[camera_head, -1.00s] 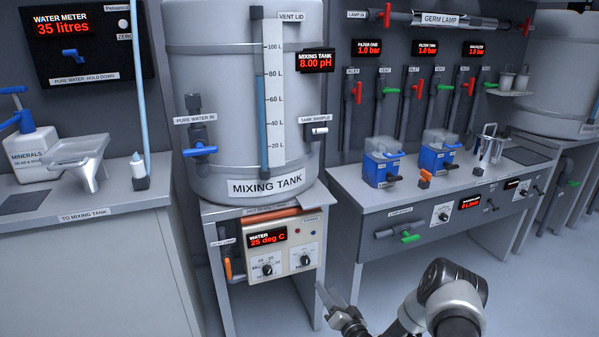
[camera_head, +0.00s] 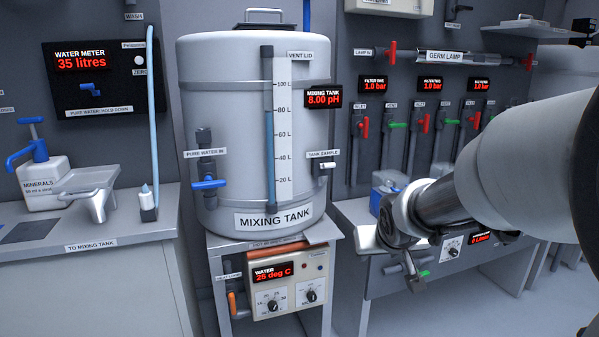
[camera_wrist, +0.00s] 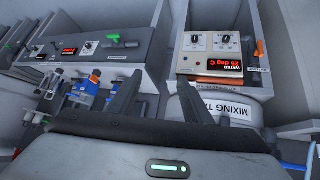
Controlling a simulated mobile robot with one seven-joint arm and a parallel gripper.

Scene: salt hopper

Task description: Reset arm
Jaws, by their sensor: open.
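My gripper (camera_wrist: 157,98) shows in the wrist view as two dark fingers standing apart with nothing between them. In the head view my arm reaches in from the right, and its end hangs in front of the bench right of the mixing tank (camera_head: 228,120). The fingers are hard to make out there. The tank also shows upside down in the wrist view (camera_wrist: 185,108), beyond the right finger. I see no object held.
The heater box (camera_head: 290,292) sits under the tank. The right bench (camera_head: 345,212) carries blue filter units (camera_head: 378,188), partly hidden by my arm. The left counter (camera_head: 120,238) holds a minerals bottle (camera_head: 42,183) and a metal funnel (camera_head: 88,188). Floor shows between the benches.

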